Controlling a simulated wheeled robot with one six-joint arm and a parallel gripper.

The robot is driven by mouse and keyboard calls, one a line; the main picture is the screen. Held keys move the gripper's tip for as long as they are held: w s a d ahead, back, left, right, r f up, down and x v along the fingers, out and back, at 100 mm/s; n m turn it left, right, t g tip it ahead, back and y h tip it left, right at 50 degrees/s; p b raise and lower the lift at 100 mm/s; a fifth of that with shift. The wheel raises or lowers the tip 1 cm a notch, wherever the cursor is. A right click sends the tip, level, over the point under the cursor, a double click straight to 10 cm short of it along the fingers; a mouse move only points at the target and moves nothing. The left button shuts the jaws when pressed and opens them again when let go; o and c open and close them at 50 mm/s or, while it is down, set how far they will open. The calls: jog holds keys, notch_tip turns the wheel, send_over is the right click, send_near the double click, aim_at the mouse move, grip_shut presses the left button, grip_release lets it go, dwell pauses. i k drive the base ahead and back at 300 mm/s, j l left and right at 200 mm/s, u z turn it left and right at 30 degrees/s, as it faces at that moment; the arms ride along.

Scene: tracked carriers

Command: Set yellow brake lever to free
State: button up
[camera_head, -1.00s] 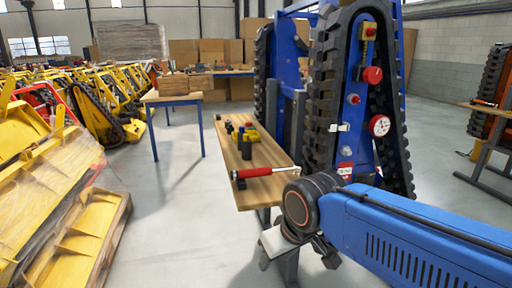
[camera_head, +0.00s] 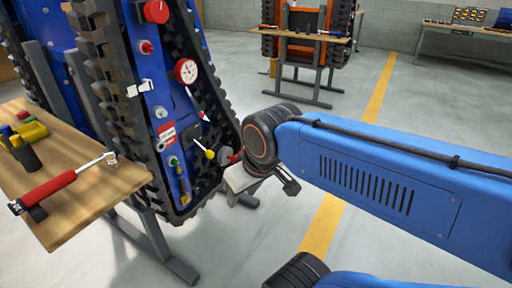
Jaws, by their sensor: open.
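A lever with a yellow ball knob (camera_head: 209,154) sits low on the blue side panel of the tracked carrier (camera_head: 180,100). It slants down and to the right from its dark pivot. My gripper (camera_head: 268,185) is open and empty, to the right of and a little below the yellow knob in the picture, and apart from it. My wrist hides part of the gripper, so its exact distance from the lever cannot be told.
A red valve-like part (camera_head: 237,156) lies between the knob and my wrist. The panel also bears a gauge (camera_head: 186,71) and a red knob (camera_head: 156,11). A wooden table (camera_head: 95,205) with a red-handled wrench (camera_head: 62,184) stands left.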

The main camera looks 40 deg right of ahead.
aim_at(210, 155)
jog(key=z, duration=0.3)
jog(key=k+l+z, duration=0.2)
jog(key=k+l, duration=0.75)
